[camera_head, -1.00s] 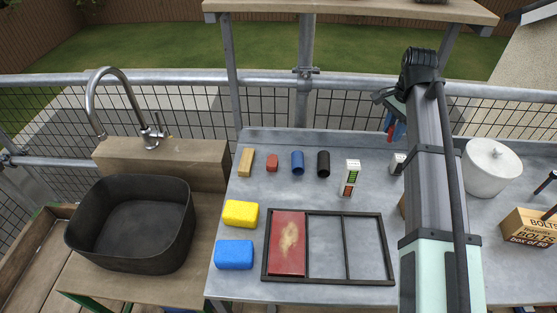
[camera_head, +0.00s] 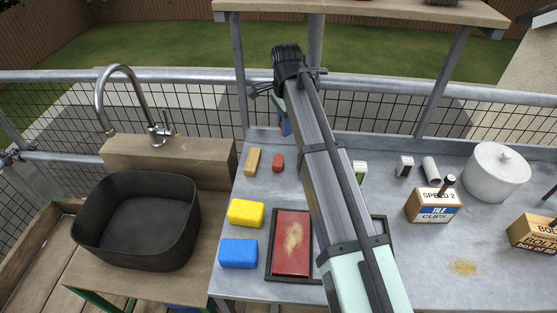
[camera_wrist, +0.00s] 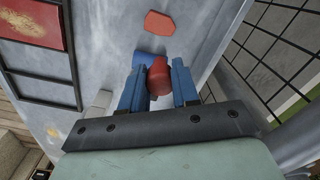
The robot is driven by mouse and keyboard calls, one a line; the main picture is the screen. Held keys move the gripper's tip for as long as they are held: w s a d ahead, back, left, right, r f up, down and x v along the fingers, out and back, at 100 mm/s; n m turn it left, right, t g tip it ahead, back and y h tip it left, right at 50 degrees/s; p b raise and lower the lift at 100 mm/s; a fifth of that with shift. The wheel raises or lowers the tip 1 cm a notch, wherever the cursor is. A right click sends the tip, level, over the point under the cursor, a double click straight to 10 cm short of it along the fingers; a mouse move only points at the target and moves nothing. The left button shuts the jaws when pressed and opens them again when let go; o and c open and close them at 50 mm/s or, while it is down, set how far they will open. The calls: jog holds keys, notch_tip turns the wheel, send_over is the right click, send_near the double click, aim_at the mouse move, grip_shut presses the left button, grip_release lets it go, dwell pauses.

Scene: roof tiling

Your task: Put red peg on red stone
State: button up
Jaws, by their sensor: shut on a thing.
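My gripper (camera_wrist: 158,85), with blue fingers, is shut on the red peg (camera_wrist: 160,75), a short rounded red piece, in the wrist view. In the head view my gripper (camera_head: 285,122) is raised over the back edge of the worktop, largely behind my arm. A small red angular block (camera_head: 278,162) lies just in front of it; it also shows in the wrist view (camera_wrist: 159,24), apart from the peg. A flat red slab (camera_head: 291,243) with a pale worn patch lies in the left section of a dark frame (camera_head: 267,262). Which of these two is the red stone I cannot tell.
A blue cylinder (camera_wrist: 147,58) shows behind the peg. A tan block (camera_head: 253,161), yellow sponge (camera_head: 246,212) and blue sponge (camera_head: 238,253) lie at the left. A mesh railing runs behind. My arm hides the middle.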

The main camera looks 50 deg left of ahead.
jog(key=s+a, duration=0.1)
send_over(278, 160)
jog(key=shift+f, duration=5.1)
jog(key=shift+f, duration=0.1)
jog(key=o, duration=1)
notch_tip(278, 160, up, 12)
jog(key=shift+d+r, duration=0.1)
jog(key=shift+r, duration=0.05)
